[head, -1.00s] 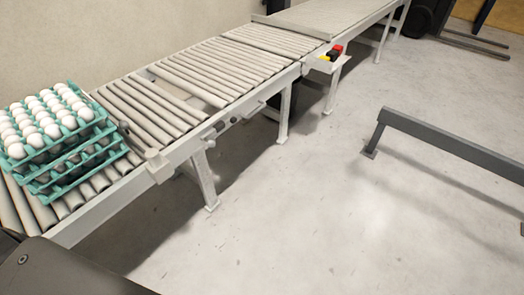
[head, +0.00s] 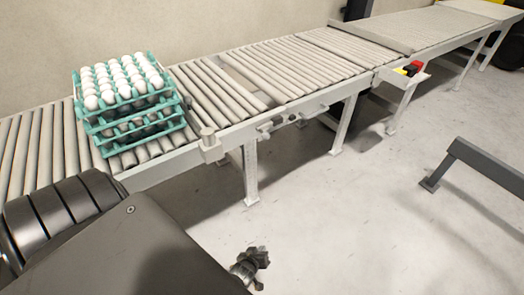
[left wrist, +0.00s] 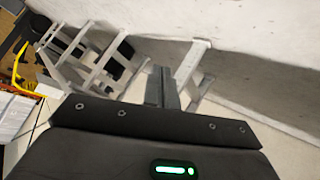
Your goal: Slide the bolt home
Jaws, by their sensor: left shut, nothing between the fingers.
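A small bolt-like fitting (head: 268,129) with a rod sits on the front side rail of the roller conveyor (head: 170,163). It is small in the head view, and how far its rod is slid cannot be told. My left gripper (head: 250,266) shows at the bottom of the head view, below and apart from the rail, in front of the floor. In the left wrist view its dark fingers (left wrist: 163,88) are together with nothing between them. The bolt cannot be made out in the left wrist view. My right gripper is out of view.
Stacked teal trays (head: 137,116) of white eggs stand on the rollers at left. A short post (head: 209,138) rises from the near rail. A grey floor barrier (head: 485,162) stands at right; floor between is clear.

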